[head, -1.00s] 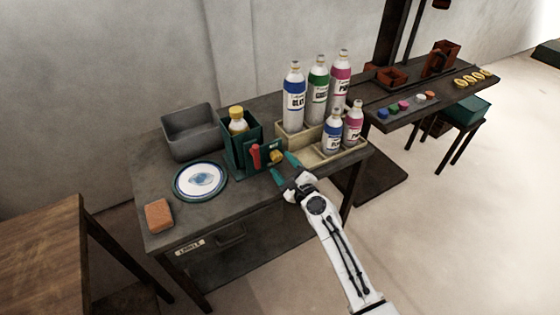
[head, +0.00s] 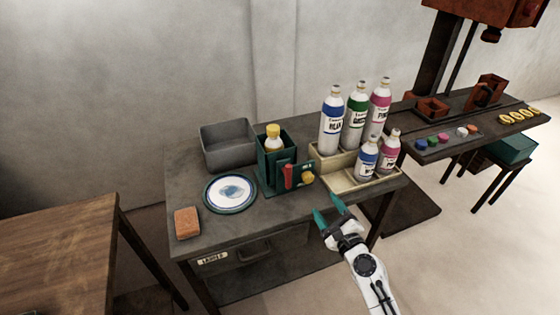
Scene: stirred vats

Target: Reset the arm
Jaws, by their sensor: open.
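My gripper (head: 329,206) is open, with two teal fingertips spread apart and nothing between them. It is in front of the dark work table (head: 232,226), close to the table's front edge and below the cream bottle tray (head: 375,183). My white arm reaches up to it from the lower right of the head view. The green mixer box (head: 272,180) stands on the table up and left of the gripper. It has a red lever (head: 288,176), a yellow knob (head: 308,179) and a yellow-capped bottle (head: 273,138) in its top. The gripper appears apart from all of these.
Several bottles (head: 331,122) stand in the cream tray. A grey bin (head: 228,147), a round plate (head: 231,192) and an orange sponge (head: 187,222) are on the left of the table. A wooden table (head: 60,250) is at left. A second bench (head: 440,145) with a drill press is at right.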

